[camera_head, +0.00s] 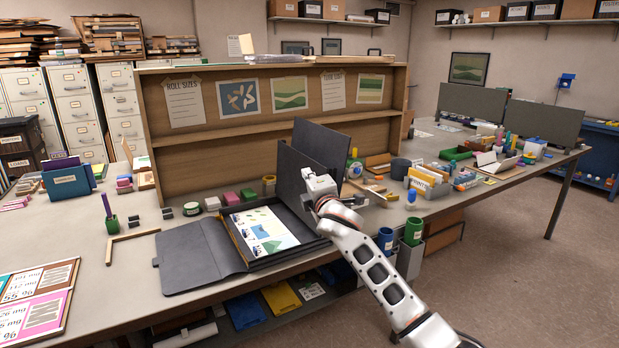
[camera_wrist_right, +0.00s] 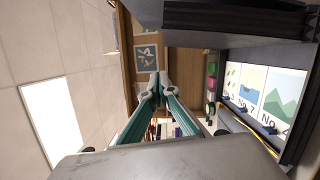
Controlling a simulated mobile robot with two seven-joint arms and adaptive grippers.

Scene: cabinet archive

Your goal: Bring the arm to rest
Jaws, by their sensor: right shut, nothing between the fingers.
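My right arm (camera_head: 382,275) comes in from the lower right over the table's front edge. Its white wrist (camera_head: 318,184) is in front of upright dark panels (camera_head: 320,148), beside an open dark portfolio box (camera_head: 268,262). In the right wrist view my right gripper (camera_wrist_right: 157,82) has its two teal fingers together at the tips, with nothing between them. My left gripper is not in view.
Printed sheets (camera_head: 263,230) lie in the box, and its dark cover (camera_head: 200,258) lies open to the left. A wooden display board (camera_head: 275,125) stands behind. Green and blue cups (camera_head: 414,231) stand right of my arm. Bare tabletop (camera_head: 130,275) shows at left.

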